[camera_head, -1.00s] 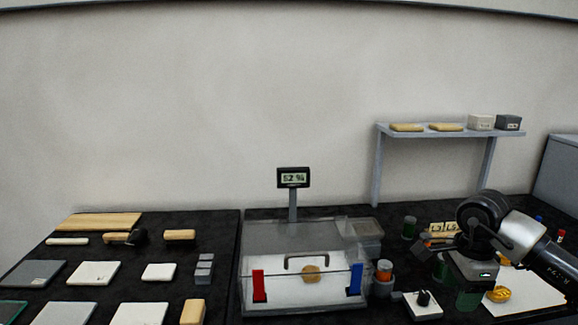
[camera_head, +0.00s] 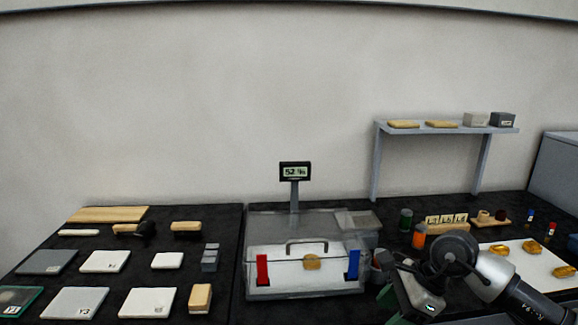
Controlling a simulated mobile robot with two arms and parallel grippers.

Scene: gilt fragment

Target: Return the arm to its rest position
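My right arm comes in from the lower right, and its gripper (camera_head: 398,304) hangs low at the bottom edge, right of the clear box. Its fingertips are not clearly visible, so I cannot tell whether it is open or holds anything; something dark green shows beside it. My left arm and gripper are not in view.
A clear box (camera_head: 262,289) with a handle, red and blue clips and a gold piece (camera_head: 312,262) stands in the middle. A display (camera_head: 295,172) rises behind it. A white sheet (camera_head: 528,262) with gold fragments lies right. Pads (camera_head: 75,302) and blocks cover the left table.

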